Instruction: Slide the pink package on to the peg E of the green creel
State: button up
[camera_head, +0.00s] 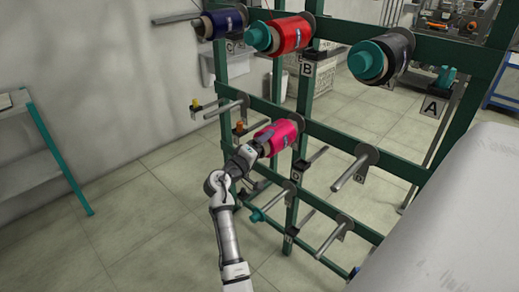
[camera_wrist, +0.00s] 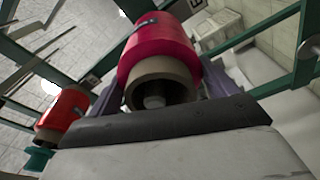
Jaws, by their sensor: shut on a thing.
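The pink package (camera_head: 281,135) is in the middle row of the green creel (camera_head: 329,136), in front of a grey disc. My gripper (camera_head: 260,147) is shut on its near end. In the wrist view the pink package (camera_wrist: 160,45) shows its brown tube (camera_wrist: 160,75) facing me, between my gripper's fingers (camera_wrist: 160,92). A pale rounded end (camera_wrist: 154,101) shows inside the tube and looks like a peg tip. The package appears to be around this peg, but how far cannot be seen. I cannot read the letter for this peg.
The top row holds a blue package (camera_head: 222,21), a red package (camera_head: 290,33) and a black package (camera_head: 394,50). A bare peg (camera_head: 350,171) stands to the right and another (camera_head: 331,238) below. A teal-legged table (camera_head: 50,140) is at left.

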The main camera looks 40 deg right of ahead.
jog(key=shift+b+x, duration=0.3)
jog(key=shift+x, duration=0.7)
jog(key=shift+s, duration=0.1)
jog(key=shift+f+b, duration=0.45)
jog(key=shift+b, duration=0.1)
jog(key=o, duration=1.4)
jog(key=shift+c, duration=0.2)
jog(key=b+v, duration=0.2)
jog(key=v, duration=1.1)
jog(key=shift+a, duration=0.4)
jog(key=shift+s, duration=0.1)
